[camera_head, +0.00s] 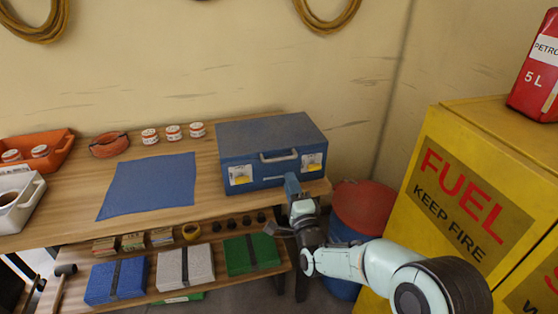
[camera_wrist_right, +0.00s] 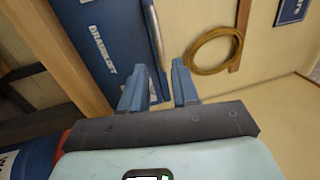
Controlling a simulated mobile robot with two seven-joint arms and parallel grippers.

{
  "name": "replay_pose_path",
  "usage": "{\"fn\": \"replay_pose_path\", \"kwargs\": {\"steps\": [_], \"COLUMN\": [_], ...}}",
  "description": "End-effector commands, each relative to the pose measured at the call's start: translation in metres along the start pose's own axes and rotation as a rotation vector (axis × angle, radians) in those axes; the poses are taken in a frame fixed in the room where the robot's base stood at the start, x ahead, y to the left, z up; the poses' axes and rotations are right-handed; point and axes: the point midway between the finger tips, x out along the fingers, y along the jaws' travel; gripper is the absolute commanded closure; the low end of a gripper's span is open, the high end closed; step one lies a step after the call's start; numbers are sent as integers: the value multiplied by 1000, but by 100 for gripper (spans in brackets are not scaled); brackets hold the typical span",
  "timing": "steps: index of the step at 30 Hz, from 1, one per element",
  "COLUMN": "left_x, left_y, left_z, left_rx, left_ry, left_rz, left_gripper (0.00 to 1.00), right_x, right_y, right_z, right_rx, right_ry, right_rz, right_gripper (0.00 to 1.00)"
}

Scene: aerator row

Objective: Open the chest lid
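The blue chest (camera_head: 270,135) stands at the right end of the wooden workbench with its lid down. Its front has a grey handle (camera_head: 279,156) and two yellow-and-white labels. The chest also shows in the wrist view (camera_wrist_right: 95,45), with pale lettering on its front. My right gripper (camera_head: 291,178) is in front of the chest's lower front, below and slightly right of the handle. In the wrist view its two blue fingers (camera_wrist_right: 162,75) stand apart with nothing visible gripped between them. Whether a finger touches the chest cannot be told. My left gripper is not in view.
A blue mat (camera_head: 150,185) lies left of the chest, with several small tins (camera_head: 173,132) behind it. An orange tray (camera_head: 45,150) is at the far left. A red-lidded blue drum (camera_head: 363,208) and yellow fuel cabinet (camera_head: 465,185) stand to the right.

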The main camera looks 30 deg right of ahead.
Motion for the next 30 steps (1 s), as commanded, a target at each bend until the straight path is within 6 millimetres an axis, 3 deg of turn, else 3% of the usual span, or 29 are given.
{"fn": "replay_pose_path", "kwargs": {"steps": [6,15,29,30], "left_x": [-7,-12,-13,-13], "left_y": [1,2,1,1], "left_z": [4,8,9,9], "left_rx": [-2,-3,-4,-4], "left_ry": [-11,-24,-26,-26], "left_rz": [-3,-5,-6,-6], "left_gripper": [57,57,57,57], "right_x": [47,91,101,101], "right_y": [0,1,2,2], "right_z": [2,1,1,1], "right_rx": [-3,-3,-2,-2], "right_ry": [-3,-2,-2,-2], "right_rz": [1,3,4,4], "right_gripper": [70,70,70,83]}}
